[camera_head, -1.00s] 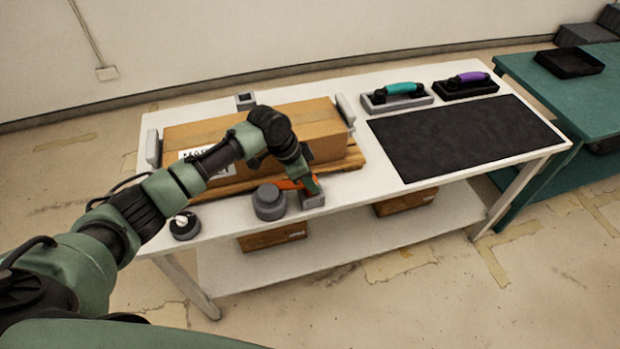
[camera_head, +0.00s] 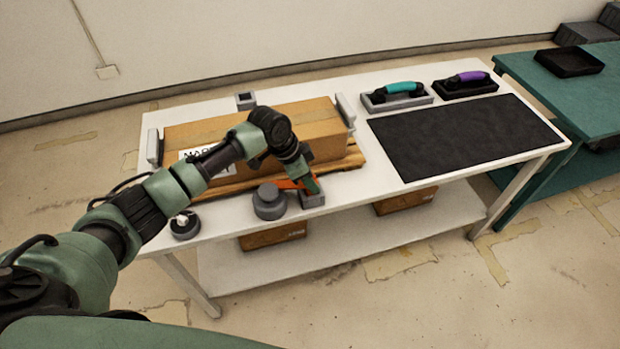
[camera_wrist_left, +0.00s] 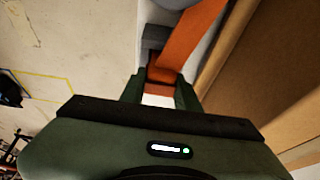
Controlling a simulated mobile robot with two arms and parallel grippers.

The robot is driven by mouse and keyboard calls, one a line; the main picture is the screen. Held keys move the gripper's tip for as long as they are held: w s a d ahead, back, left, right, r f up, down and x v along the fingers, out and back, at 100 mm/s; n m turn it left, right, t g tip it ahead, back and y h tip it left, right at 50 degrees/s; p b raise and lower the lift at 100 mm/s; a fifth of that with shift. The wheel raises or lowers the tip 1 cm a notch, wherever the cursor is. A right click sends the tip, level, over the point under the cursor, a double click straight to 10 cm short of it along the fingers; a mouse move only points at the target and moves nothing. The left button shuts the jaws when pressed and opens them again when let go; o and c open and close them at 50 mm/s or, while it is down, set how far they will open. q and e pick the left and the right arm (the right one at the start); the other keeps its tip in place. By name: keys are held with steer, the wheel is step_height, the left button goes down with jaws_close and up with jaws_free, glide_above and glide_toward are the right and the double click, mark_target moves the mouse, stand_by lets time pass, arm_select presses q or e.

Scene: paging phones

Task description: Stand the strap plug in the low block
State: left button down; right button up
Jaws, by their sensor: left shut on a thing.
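My left gripper (camera_head: 311,187) is shut on the orange strap plug (camera_wrist_left: 160,76), which shows between the fingers in the left wrist view. In the head view the plug is mostly hidden by the fingers. An orange strap (camera_head: 288,184) runs left from it, behind a grey round holder (camera_head: 268,203). The grey low block (camera_head: 315,201) stands by the table's front edge, directly below the gripper. I cannot tell whether the plug's tip is inside the block or just above it. My right gripper is not in view.
A cardboard box (camera_head: 320,128) on a wooden pallet (camera_head: 348,160) sits close behind the gripper. A small grey block (camera_head: 246,101) stands behind the box. A round dark holder (camera_head: 185,226) is at front left. A black mat (camera_head: 465,138) lies clear at right.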

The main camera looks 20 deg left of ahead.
arm_select(q)
steer(key=shift+f+b, duration=0.3)
steer(key=shift+f, duration=0.25)
steer(key=c, duration=1.3)
jaws_free()
steer(key=p+v, duration=1.1)
steer(key=shift+d, duration=0.1)
